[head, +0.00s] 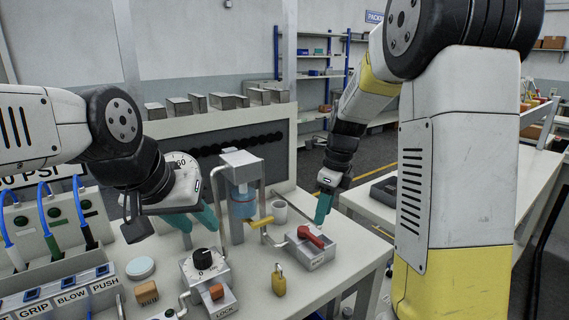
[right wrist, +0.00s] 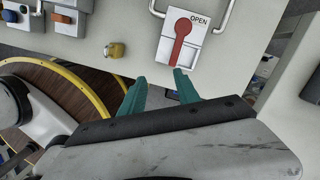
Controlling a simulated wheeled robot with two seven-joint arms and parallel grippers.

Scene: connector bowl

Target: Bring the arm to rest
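My left gripper (head: 194,222) hangs over the bench at the left, beside a gauge and behind the black knob. Its teal fingers are apart, with nothing seen between them. My right gripper (head: 323,207) is above the right end of the bench, close to a box with a red lever (head: 311,237). In the right wrist view its teal fingers (right wrist: 160,80) are spread and empty. They point toward the bench edge, below the red lever (right wrist: 182,42) marked OPEN; contact cannot be told.
Labelled buttons and blue cables stand at the left. Another table (head: 372,207) is at the right, with floor between.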

